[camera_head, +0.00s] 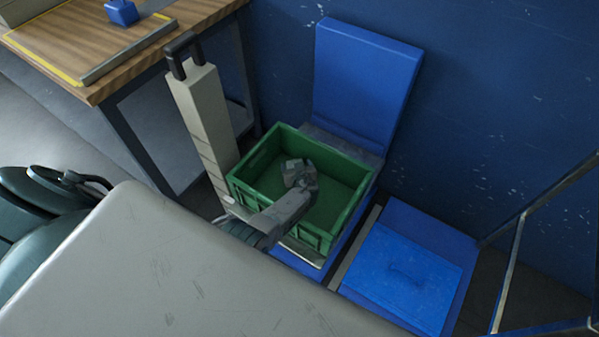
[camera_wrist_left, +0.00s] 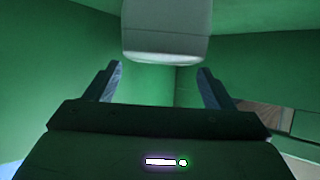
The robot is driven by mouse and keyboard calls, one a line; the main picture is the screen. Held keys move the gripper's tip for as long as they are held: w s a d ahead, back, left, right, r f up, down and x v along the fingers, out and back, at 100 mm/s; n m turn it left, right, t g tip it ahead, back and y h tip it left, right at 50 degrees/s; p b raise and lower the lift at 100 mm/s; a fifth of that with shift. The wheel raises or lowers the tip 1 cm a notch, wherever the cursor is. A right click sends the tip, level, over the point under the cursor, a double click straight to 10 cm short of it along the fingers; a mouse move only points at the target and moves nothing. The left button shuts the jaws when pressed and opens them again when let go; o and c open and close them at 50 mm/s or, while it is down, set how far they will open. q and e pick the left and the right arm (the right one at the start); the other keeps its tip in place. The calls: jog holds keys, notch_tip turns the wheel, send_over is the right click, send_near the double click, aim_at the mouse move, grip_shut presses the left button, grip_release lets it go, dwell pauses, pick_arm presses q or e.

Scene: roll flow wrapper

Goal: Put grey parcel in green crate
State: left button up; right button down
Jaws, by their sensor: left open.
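The green crate (camera_head: 332,222) stands on a blue base beside the wall. My left arm reaches over its near side, and my left gripper (camera_head: 300,172) is inside it, low between the walls. In the left wrist view the left gripper (camera_wrist_left: 158,75) is open, with its two fingers apart and green walls around them. A pale grey, rounded block that looks like the grey parcel (camera_wrist_left: 167,32) lies just beyond the fingertips, its top end cut off by the frame. In the head view I cannot tell the parcel from the gripper. My right gripper is not in view.
A blue upright panel (camera_head: 365,80) stands behind the crate. A flat blue lid-like panel (camera_head: 408,275) lies to its right. A wooden table (camera_head: 100,45) with a blue block (camera_head: 122,12) is at upper left. A metal frame (camera_head: 510,260) stands at right.

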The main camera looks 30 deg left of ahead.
pick_arm(q)
jog(key=p+v, duration=0.1)
jog(key=v, duration=0.6)
jog(key=shift+s+d+r, duration=0.2)
jog(key=shift+r, duration=0.05)
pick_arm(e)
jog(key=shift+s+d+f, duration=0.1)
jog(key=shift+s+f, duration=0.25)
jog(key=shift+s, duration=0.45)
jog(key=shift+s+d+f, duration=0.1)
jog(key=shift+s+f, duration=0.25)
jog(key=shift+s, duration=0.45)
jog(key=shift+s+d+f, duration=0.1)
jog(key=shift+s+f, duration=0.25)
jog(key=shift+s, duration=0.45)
